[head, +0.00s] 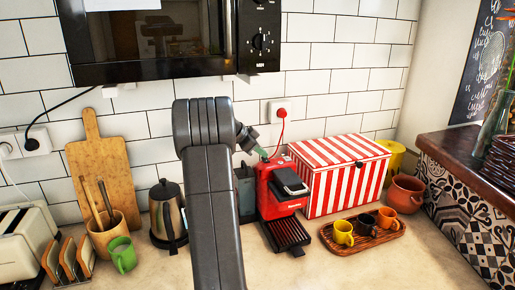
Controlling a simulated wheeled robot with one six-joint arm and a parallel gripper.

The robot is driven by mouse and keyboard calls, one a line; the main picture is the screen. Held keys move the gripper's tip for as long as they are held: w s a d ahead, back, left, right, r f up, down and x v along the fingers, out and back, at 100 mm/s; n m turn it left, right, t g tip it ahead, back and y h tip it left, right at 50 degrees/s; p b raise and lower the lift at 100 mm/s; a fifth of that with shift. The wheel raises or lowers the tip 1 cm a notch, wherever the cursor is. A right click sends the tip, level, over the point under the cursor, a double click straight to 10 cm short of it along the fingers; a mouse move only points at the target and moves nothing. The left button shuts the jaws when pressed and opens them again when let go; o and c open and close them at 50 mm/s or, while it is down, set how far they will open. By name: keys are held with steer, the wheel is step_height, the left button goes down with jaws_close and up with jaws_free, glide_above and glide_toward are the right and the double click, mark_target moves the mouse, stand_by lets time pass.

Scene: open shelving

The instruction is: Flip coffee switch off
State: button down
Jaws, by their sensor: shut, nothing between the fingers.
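The red coffee machine (268,193) stands on the counter against the tiled wall, with a dark lever or lid on its top right and a black drip tray in front. My gripper (264,154) is at the upper back left of the machine, shut and empty, its greenish tip close to the machine's top. I cannot tell whether it touches. The switch itself is too small or hidden to make out. My dark grey arm rises through the middle and covers part of the counter left of the machine.
A red-and-white striped box (335,178) stands right of the machine. A wooden tray (375,237) holds a yellow, a black and an orange cup. A kettle (167,215) is on the left. A microwave (165,40) hangs above. The front right counter is clear.

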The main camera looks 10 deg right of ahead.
steer(key=shift+w+f, duration=0.1)
steer(key=shift+f, duration=0.3)
stand_by(0.3)
steer(key=shift+s+g+b, duration=0.25)
steer(key=shift+g+b, duration=0.05)
steer(key=shift+b, duration=0.1)
steer(key=shift+s+d+b, duration=0.1)
steer(key=shift+s+b, duration=0.4)
steer(key=shift+s, duration=0.1)
